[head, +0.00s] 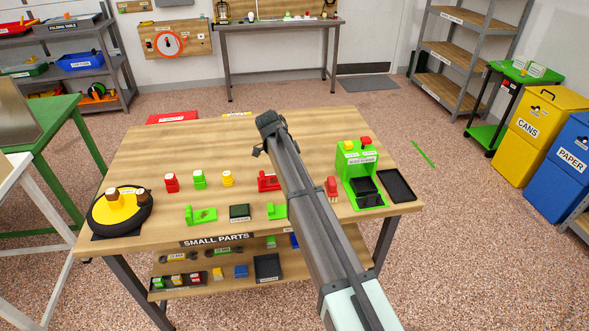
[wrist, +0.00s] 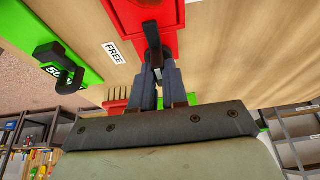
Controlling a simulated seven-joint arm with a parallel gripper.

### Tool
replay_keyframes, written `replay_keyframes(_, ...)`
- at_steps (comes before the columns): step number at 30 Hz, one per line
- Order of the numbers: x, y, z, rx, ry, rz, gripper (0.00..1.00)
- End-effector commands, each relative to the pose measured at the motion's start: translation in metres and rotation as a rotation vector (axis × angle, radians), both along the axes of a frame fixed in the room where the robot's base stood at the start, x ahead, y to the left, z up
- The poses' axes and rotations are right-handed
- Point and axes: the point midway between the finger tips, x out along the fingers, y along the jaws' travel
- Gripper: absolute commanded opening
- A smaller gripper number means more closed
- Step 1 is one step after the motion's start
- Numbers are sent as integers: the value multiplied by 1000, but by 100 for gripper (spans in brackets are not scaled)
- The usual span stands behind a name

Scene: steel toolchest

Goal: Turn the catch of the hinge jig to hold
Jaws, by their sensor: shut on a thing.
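The red fixture I take for the hinge jig (wrist: 125,14) fills the top of the wrist view, with a dark catch (wrist: 152,38) on it. In the head view the red fixture (head: 267,181) stands mid-table, partly hidden by my arm. My gripper (wrist: 164,82) is shut on the catch, its two dark fingers close together at the lever's end. A white label reading FREE (wrist: 115,50) lies beside the fixture. The fingers are not clearly visible in the head view. Any HOLD label is out of sight.
A green fixture with a dark loop (wrist: 66,74) stands nearby in the wrist view. A red toothed piece (wrist: 117,98) is behind the fingers. Green holders (head: 201,215), a green bin stand (head: 352,160) and a round black-and-yellow device (head: 119,211) share the table.

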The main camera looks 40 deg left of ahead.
Motion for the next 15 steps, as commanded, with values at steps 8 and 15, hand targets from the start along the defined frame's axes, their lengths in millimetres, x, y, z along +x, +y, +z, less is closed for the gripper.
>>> replay_keyframes(8,-3,-2,-5,-3,11,-5,0)
replay_keyframes(15,-2,-2,-5,-2,8,-3,35)
